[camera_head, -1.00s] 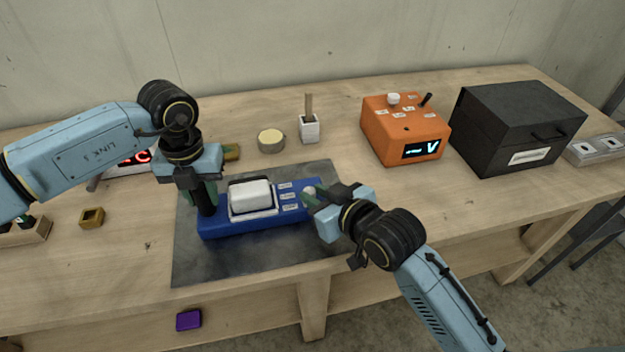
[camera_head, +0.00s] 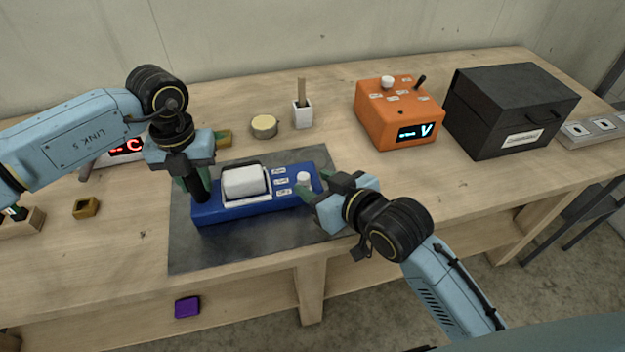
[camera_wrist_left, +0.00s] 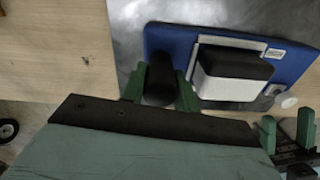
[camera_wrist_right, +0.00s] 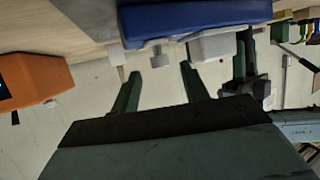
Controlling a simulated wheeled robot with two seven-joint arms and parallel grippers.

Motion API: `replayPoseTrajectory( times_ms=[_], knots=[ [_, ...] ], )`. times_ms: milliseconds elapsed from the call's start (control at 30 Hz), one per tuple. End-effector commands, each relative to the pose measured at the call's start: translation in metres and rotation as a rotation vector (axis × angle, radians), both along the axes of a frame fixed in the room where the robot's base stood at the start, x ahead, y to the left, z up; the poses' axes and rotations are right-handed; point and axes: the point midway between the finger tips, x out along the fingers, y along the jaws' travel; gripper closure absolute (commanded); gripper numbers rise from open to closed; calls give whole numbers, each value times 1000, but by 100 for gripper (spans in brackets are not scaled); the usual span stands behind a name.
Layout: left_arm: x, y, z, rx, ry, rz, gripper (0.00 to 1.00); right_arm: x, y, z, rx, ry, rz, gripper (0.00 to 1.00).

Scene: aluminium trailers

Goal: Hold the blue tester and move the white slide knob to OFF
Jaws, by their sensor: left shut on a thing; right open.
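The blue tester (camera_head: 240,212) lies on a dark grey mat (camera_head: 200,258), with a large white block with a dark edge (camera_head: 243,182) and small labels on top. The white slide knob (camera_head: 303,178) stands at its right end, beside the labels. It also shows in the left wrist view (camera_wrist_left: 287,100). My left gripper (camera_wrist_left: 160,88) is shut on the black upright handle (camera_wrist_left: 159,78) at the tester's left end. My right gripper (camera_head: 306,193) is open, its green fingers close to the knob. In the right wrist view (camera_wrist_right: 160,80) nothing shows between its fingertips; contact with the knob cannot be told.
An orange meter (camera_head: 395,115) and a black box (camera_head: 510,110) stand at the back right. A white cup (camera_head: 302,115) and a round tin (camera_head: 264,126) stand behind the mat. A brass block (camera_head: 86,208) lies left. The table front right of the mat is clear.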

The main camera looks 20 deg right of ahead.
Motion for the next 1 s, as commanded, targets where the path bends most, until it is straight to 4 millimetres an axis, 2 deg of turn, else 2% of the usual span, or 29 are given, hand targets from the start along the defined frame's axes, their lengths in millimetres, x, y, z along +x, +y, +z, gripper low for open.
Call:
replayPoseTrajectory(
  times_ms=[100,300,433,767,800,1000],
  knots=[
    [0,0,0,0,1,-3,100,-18,-8,7,-2,0,-1,55],
    [-1,-1,0,0,1,-4,100,-40,-18,18,-2,0,1,55],
    [-1,-1,0,0,1,-4,100,-46,-20,21,-1,1,0,55],
    [0,-1,0,0,1,-3,100,-47,-20,21,-1,0,0,55],
    [0,-1,0,0,1,-3,67,-47,-20,21,-1,0,0,55],
    [0,-1,0,0,1,-3,44,-47,-20,21,-1,0,0,55]
  ],
)
